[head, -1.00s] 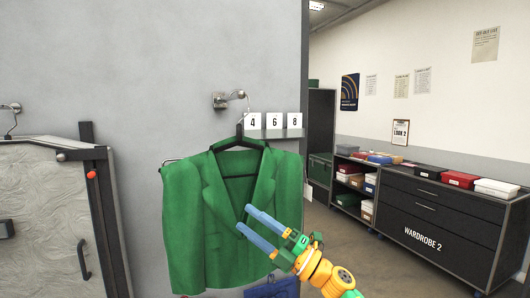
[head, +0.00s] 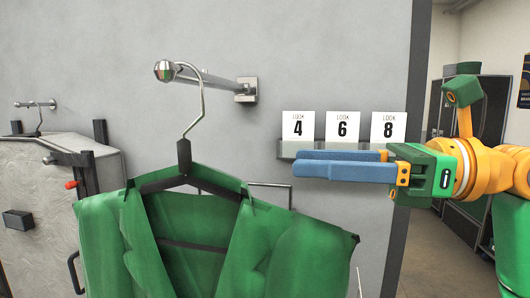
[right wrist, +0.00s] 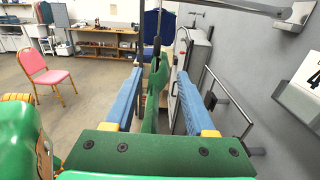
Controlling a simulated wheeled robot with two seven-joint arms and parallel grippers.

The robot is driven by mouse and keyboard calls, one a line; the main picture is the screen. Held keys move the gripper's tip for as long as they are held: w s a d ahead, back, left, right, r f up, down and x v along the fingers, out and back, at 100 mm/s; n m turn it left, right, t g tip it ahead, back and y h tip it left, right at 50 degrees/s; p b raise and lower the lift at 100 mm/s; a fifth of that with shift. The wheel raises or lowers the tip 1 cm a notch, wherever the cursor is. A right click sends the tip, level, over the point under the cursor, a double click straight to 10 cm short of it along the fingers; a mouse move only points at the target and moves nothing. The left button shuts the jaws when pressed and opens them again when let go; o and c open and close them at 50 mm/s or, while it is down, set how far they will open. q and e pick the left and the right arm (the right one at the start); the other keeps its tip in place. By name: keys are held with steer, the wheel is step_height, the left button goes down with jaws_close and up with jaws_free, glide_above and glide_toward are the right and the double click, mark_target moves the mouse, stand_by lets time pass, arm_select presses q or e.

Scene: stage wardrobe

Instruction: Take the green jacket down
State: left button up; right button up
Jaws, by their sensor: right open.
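The green jacket (head: 270,250) hangs on a black hanger (head: 184,155). The hanger's metal hook (head: 201,105) goes over the wall rail (head: 215,82) near its ball end. My right gripper (head: 297,163) is open and empty, right of the hanger neck, fingers pointing left towards it with a gap between. In the right wrist view the jacket (right wrist: 153,95) shows edge-on between the blue fingers, beyond their tips as far as I can tell. My left gripper is not in view.
Look cards numbered 4 (head: 298,127), 6 (head: 343,127) and 8 (head: 388,127) stand on a small wall ledge behind my right gripper. A grey panel unit (head: 50,190) is at left. A pink chair (right wrist: 50,70) stands farther off on open floor.

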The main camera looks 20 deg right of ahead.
mark_target(187, 130)
steer(key=a, duration=0.2)
steer(key=w+a, duration=0.1)
steer(key=a, duration=0.1)
steer(key=shift+w+a+r, duration=0.1)
steer(key=shift+w+r, duration=0.1)
steer(key=p+x, duration=0.2)
steer(key=x, duration=0.3)
steer(key=p+x, duration=0.2)
steer(key=x, duration=0.4)
steer(key=shift+w+d, duration=0.25)
steer(key=shift+w, duration=0.05)
steer(key=shift+w+a+f, duration=0.15)
steer(key=shift+w+a, duration=0.05)
steer(key=shift+a, duration=0.15)
jaws_close()
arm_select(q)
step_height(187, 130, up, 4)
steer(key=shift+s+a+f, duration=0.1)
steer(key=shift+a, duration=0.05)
arm_select(e)
steer(key=shift+r+p, duration=1.5)
steer(key=shift+r, duration=0.2)
steer(key=shift+s+d+f+b, duration=0.15)
steer(key=shift+s+d+b, duration=0.25)
steer(key=shift+d, duration=0.25)
arm_select(q)
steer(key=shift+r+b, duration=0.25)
steer(key=shift+b, duration=0.7)
arm_select(e)
steer(key=shift+v, duration=3.85)
